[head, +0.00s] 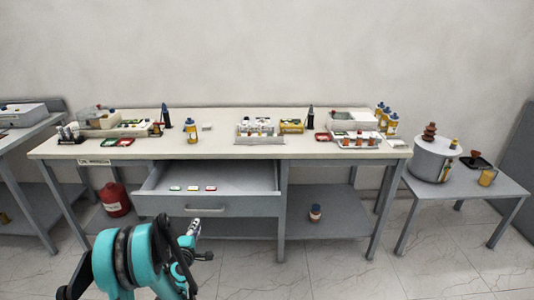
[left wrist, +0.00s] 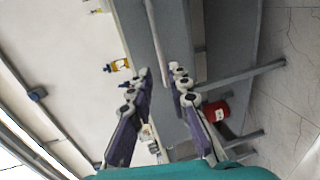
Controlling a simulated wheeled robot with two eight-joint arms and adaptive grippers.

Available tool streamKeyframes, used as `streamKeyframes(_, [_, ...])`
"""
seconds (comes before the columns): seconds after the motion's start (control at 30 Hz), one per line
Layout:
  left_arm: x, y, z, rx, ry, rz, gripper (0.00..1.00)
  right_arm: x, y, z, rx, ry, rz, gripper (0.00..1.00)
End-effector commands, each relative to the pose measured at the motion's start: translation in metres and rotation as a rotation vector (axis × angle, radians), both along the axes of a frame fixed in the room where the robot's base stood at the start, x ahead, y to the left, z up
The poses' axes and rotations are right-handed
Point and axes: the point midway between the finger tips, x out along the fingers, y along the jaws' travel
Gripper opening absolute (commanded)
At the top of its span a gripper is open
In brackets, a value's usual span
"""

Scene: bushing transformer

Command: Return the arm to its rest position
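My left arm (head: 138,262), teal and black, comes up from the bottom left of the head view. Its left gripper (head: 198,242) is in front of the open drawer (head: 215,207), below its front in the picture. The table edge and grey drawer show beyond the fingers. My right gripper is not in view.
The long workbench (head: 215,148) carries bottles, trays and boxes. The open drawer holds several small coloured pieces (head: 193,188). A red canister (head: 115,199) stands on the lower shelf at left. A side table (head: 470,185) with a pot (head: 430,160) is at right. Floor in front is clear.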

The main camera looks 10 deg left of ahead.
Motion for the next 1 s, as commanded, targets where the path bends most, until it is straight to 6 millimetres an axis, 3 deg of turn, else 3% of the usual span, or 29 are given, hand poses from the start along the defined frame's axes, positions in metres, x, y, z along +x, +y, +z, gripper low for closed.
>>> streamKeyframes(0.17, [0.002, -0.023, 0.019, 0.063, 0.047, -0.060, 0.18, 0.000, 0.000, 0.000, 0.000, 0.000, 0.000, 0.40])
streamKeyframes(0.33, [-0.007, -0.082, 0.060, 0.241, 0.170, -0.219, 0.18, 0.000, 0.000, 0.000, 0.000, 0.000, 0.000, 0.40])
streamKeyframes(0.47, [-0.029, -0.130, 0.086, 0.402, 0.272, -0.356, 0.18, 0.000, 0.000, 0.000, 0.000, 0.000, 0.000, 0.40])
streamKeyframes(0.7, [-0.102, -0.202, 0.115, 0.700, 0.444, -0.605, 0.18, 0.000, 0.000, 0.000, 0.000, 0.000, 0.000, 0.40])
streamKeyframes(1.0, [-0.223, -0.250, 0.114, 1.070, 0.637, -0.899, 0.18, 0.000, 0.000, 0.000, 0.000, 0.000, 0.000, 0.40])
